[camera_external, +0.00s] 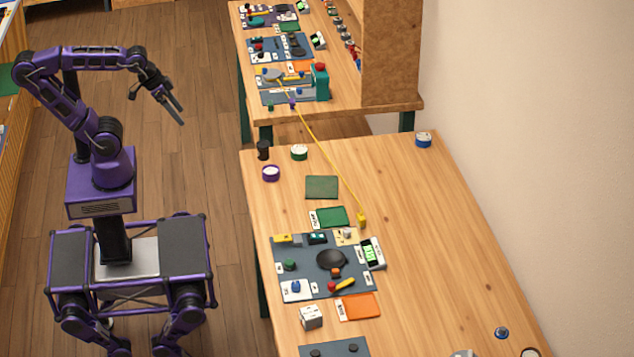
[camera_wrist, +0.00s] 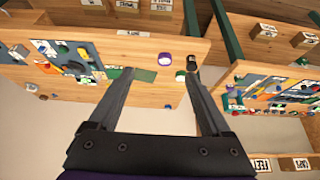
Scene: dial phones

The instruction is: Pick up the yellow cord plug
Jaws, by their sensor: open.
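The yellow cord plug (camera_external: 362,219) stands on the near table, just above the dial panel's small green-screened device. A thin yellow cord (camera_external: 325,150) runs from it across the gap to a panel on the far table. My gripper (camera_external: 176,110) is open and empty, raised over the floor left of the tables, well away from the plug. In the wrist view my gripper (camera_wrist: 155,74) shows two spread fingers with nothing between them. I cannot make out the plug for certain in the wrist view.
The near table (camera_external: 450,250) holds a dial panel (camera_external: 310,277), a green mat (camera_external: 321,187), a purple-rimmed roll (camera_external: 270,173) and a black cup (camera_external: 263,149). A teal stand (camera_external: 320,82) is on the far table. The near table's right side is mostly bare.

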